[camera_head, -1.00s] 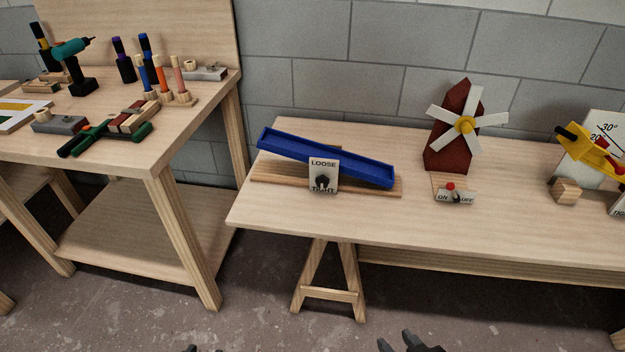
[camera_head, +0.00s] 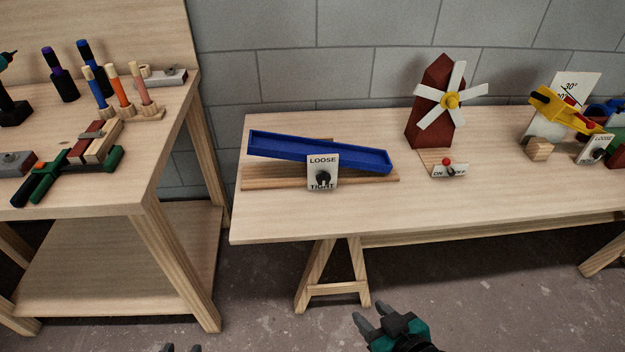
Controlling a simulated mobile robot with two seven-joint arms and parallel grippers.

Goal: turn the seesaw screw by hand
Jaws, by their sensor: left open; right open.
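The seesaw is a blue trough (camera_head: 320,152) on a wooden base (camera_head: 215,176) at the left of the long table, its left end higher than its right. A white plate (camera_head: 322,162) on its front reads LOOSE above and TIGHT below. A black screw knob (camera_head: 323,178) sits on the plate, between the two words. My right gripper (camera_head: 367,318) is open and empty, low in front of the table and below the seesaw. My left gripper (camera_head: 182,348) shows only its fingertips at the bottom edge, open, with nothing seen between them.
The long table (camera_head: 440,205) also bears a red windmill (camera_head: 432,105) with an ON/OFF switch and a yellow toy plane (camera_head: 565,112). A workbench (camera_head: 110,195) with tools and pegs stands close on the left. The table's front strip is clear.

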